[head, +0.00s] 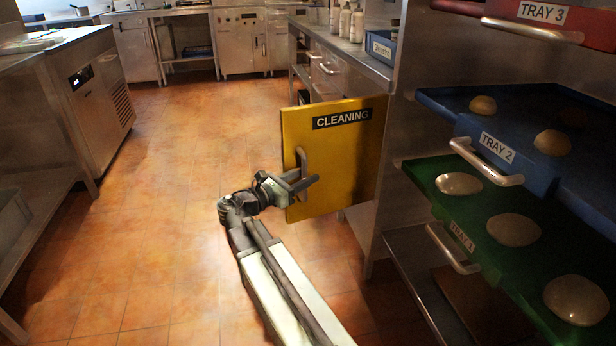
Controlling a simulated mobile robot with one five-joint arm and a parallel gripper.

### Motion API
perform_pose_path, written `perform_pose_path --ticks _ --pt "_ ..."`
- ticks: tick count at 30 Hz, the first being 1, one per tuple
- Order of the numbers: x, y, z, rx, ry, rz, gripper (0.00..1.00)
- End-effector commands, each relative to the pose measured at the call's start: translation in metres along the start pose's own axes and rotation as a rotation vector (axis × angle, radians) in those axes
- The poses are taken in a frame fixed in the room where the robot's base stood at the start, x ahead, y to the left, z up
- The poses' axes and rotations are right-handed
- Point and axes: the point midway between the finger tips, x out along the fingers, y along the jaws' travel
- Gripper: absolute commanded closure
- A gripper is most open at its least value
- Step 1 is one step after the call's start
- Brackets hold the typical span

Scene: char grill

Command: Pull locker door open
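The locker door (347,157) is a yellow panel marked CLEANING, right of the middle in the head view. It stands out from the side of the steel unit into the aisle, with its face towards me. Its grey vertical bar handle (301,160) is near the door's left edge. My gripper (303,184) is at the lower part of this handle, and its fingers overlap it in the picture. I cannot tell whether the fingers are closed on the bar or only around it. The inside of the locker is hidden behind the door.
At the right, a rack holds a green tray (483,246) and a blue tray (443,101) with round dough pieces; their handles stick out. A steel counter (351,52) is behind the door. A steel appliance (97,98) stands at the left. The tiled floor (170,175) between is clear.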

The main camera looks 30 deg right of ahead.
Motion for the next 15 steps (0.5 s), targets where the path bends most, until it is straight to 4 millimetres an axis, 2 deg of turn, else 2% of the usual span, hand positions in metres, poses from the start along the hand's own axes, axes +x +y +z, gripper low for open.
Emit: perform_pose_path --ticks 8,11,15 --pt "-0.002 0.0 0.0 0.0 0.0 0.001 0.62" --pt "-0.015 0.0 0.0 0.0 0.0 0.002 0.62" --pt "-0.043 -0.001 0.0 0.0 0.0 0.004 0.62"
